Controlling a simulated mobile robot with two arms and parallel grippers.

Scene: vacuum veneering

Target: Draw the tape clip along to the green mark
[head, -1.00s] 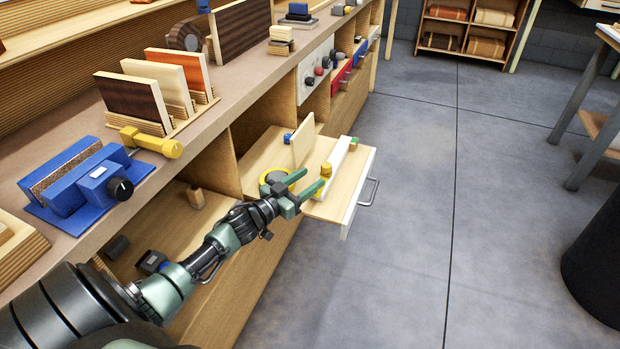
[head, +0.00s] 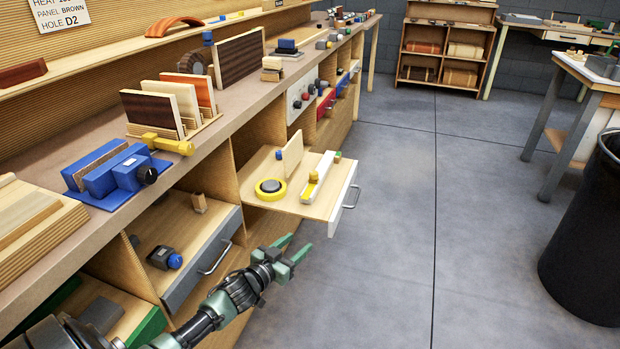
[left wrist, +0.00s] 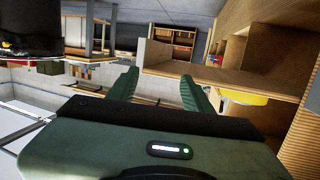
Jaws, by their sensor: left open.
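The tape clip appears as a small yellow-tan block (head: 314,178) on a white rail (head: 325,167) in the open drawer (head: 306,208). A yellow strip (head: 308,191) shows on the rail's near end, below the clip. The small green mark (head: 337,156) is at the rail's far end, apart from the clip. A yellow tape roll (head: 270,189) with a grey centre lies left of the rail. My left gripper (head: 300,244) is open and empty, in front of the drawer and apart from it. Its two fingers also show in the left wrist view (left wrist: 160,92). My right gripper is not in view.
An upright pale panel (head: 292,155) and a blue block stand in the drawer behind the roll. Another open drawer with a grey front (head: 205,262) is to the left. A black bin (head: 585,235) stands at right. The floor between is clear.

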